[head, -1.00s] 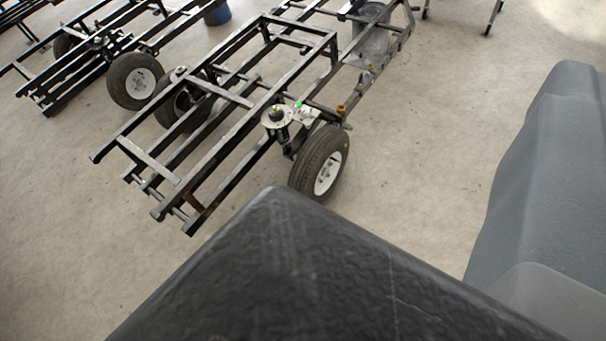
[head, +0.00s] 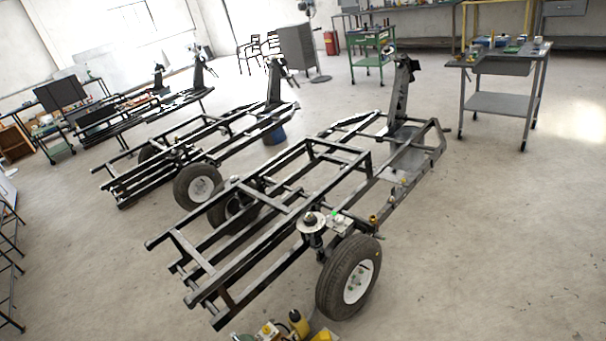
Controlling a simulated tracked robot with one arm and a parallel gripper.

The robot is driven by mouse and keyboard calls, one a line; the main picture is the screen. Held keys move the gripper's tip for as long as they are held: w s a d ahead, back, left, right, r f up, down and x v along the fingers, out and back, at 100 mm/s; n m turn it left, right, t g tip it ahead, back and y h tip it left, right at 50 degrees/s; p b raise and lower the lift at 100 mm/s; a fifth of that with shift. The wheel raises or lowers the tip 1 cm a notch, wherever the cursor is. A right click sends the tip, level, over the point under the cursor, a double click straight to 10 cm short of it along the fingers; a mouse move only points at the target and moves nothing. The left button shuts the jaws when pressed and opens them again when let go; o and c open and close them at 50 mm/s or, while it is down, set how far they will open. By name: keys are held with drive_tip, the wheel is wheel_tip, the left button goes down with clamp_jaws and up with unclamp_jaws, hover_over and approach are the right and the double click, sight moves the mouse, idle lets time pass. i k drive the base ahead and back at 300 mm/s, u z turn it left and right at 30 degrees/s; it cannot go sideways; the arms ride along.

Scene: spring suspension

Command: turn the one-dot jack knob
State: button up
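No jack knob with one dot can be made out in the head view; any dots are too small to tell. The nearest black frame (head: 205,262) stands on the floor with a wheel (head: 348,278) at its near side. A suspension mount with a round pale plate (head: 311,221) sits beside that wheel. A small green spot (head: 334,213) shows next to the plate. Yellow and black items (head: 298,322) are partly cut off at the bottom edge; I cannot tell what they are.
More black frames with wheels (head: 198,187) stand behind to the left. A grey wheeled table (head: 499,103) stands at the back right, with a green cart (head: 368,61) further back. The concrete floor at the right (head: 500,240) is clear.

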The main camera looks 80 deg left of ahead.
sight(294, 316)
drive_tip(key=z, duration=0.1)
drive_tip(key=i, duration=2.4)
drive_tip(key=u, duration=3.65)
drive_tip(key=i, duration=1.15)
